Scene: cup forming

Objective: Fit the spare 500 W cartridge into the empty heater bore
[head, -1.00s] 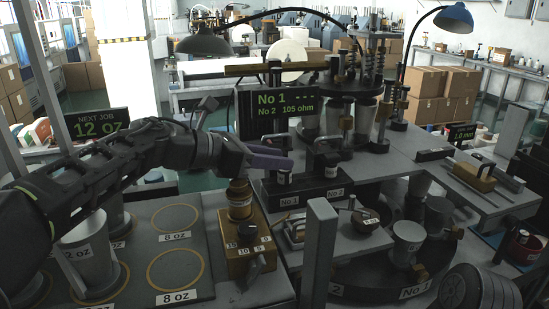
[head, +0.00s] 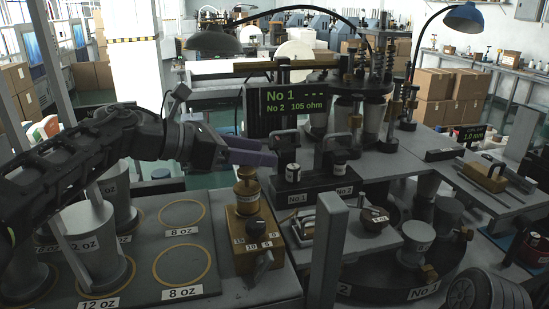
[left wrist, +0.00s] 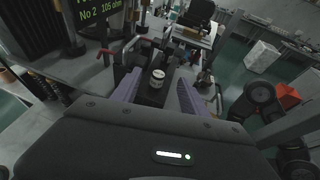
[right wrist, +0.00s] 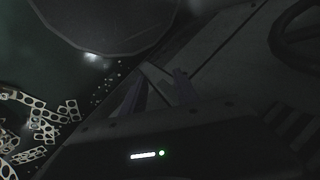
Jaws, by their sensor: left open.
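A black block (head: 312,190) marked No 1 and No 2 stands mid-bench. A short white-banded cylinder (head: 293,173) sits at its No 1 side and another (head: 340,161) at its No 2 side. Which is the spare cartridge, and which bore is empty, I cannot tell. My left gripper (head: 277,158) is open and empty, its purple fingers pointing at the No 1 cylinder. In the left wrist view, a white-banded cylinder (left wrist: 157,78) appears between the spread fingertips (left wrist: 159,78), seemingly just beyond them.
The display (head: 296,101) shows dashes for No 1 and 105 ohm for No 2. A grey post (head: 329,245) rises in the foreground. Metal cups (head: 90,245) stand at left; the turret is behind the block.

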